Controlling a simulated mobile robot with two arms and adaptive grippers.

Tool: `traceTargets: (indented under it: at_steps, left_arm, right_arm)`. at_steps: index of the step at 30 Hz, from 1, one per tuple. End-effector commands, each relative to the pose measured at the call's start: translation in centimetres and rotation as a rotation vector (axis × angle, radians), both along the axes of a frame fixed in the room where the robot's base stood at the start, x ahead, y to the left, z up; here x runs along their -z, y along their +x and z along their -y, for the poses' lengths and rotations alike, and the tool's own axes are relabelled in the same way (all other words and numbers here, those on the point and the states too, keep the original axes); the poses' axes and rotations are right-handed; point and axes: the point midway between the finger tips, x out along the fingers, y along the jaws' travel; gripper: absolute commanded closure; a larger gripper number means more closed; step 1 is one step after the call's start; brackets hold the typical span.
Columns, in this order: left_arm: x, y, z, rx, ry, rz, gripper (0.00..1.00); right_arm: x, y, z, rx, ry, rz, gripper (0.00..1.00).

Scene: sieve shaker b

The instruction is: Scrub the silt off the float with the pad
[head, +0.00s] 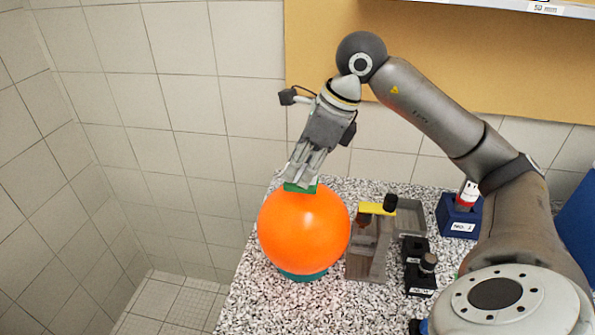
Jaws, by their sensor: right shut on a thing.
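The float (304,235) is a large orange ball. It sits on a teal ring base (302,275) near the left edge of the speckled counter. My right gripper (302,182) points down above the float and is shut on a green pad (300,188). The pad is at the top of the float and looks to be touching it. Most of the pad's upper side is hidden by the fingers. No silt can be made out on the visible side of the float. My left gripper is not in view.
Right of the float stands a grey-brown box (366,255) with a yellow-topped piece (376,209). Black holders (418,281) and a blue block (460,218) with a red-and-white item stand further right. The speckled counter (255,300) is clear in front of the float.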

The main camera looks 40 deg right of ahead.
Motion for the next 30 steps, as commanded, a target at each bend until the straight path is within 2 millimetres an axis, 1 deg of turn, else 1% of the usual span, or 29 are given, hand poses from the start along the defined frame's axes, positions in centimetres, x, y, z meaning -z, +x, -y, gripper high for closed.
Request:
traceTargets:
  at_steps: [1,6,12,30]
  left_arm:
    - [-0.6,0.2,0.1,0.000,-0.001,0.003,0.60]
    - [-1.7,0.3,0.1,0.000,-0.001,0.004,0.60]
    - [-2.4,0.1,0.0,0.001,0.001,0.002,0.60]
    - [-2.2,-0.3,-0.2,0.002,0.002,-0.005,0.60]
  right_arm:
    - [-0.8,-0.1,0.2,0.002,-0.001,0.001,0.96]
    - [-2.4,-0.3,0.5,0.002,0.000,0.002,0.96]
    - [-3.6,-0.5,0.9,0.003,0.000,0.002,0.96]
    - [-3.4,-0.5,0.7,0.000,0.000,0.001,0.96]
